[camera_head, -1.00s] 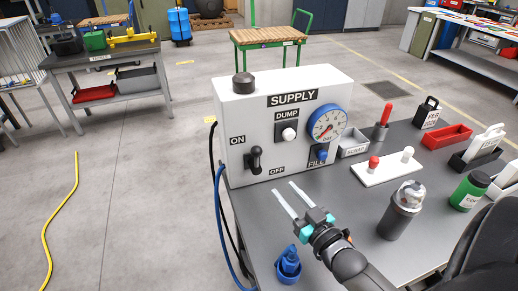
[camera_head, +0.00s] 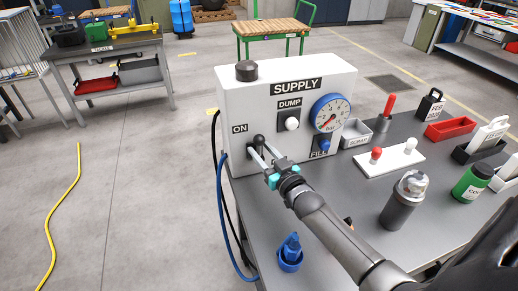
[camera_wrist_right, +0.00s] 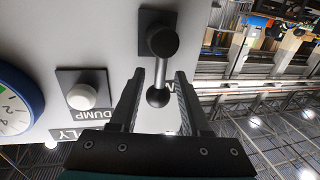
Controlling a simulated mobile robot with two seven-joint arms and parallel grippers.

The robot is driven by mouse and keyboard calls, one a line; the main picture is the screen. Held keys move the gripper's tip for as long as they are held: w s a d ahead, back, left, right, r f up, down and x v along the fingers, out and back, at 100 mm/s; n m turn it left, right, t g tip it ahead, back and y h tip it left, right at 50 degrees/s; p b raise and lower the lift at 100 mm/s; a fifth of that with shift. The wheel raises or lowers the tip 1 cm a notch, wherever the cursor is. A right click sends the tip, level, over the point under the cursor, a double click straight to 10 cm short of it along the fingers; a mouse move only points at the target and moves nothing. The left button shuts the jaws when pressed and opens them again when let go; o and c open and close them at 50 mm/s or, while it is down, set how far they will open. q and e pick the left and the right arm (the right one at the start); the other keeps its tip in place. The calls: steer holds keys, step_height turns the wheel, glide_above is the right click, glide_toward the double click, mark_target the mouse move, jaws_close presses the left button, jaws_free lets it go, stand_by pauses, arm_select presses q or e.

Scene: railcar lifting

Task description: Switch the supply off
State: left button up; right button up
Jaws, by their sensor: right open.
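The white supply box (camera_head: 240,100) stands on the grey table, with its lever (camera_head: 258,141) at the lower left of the front face, below the ON label (camera_head: 240,128). The lever's ball knob (camera_wrist_right: 157,97) points up toward ON; the wrist view is upside down. My right gripper (camera_head: 261,151) is at the lever with both fingers open. In the wrist view the lever lies between the fingers (camera_wrist_right: 159,74), with a gap on each side. The OFF label is hidden behind my gripper in the head view. My left gripper is not in view.
To the right of the lever are the white DUMP button (camera_head: 292,124), the pressure gauge (camera_head: 329,114) and the blue FILL knob (camera_head: 324,146). A blue fitting (camera_head: 290,254) stands at the table's front left. A grey canister (camera_head: 402,203) stands right of my arm. Hoses hang at the box's left.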

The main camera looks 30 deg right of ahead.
steer(key=shift+w, duration=0.95)
steer(key=shift+c, duration=0.3)
jaws_close()
stand_by(0.5)
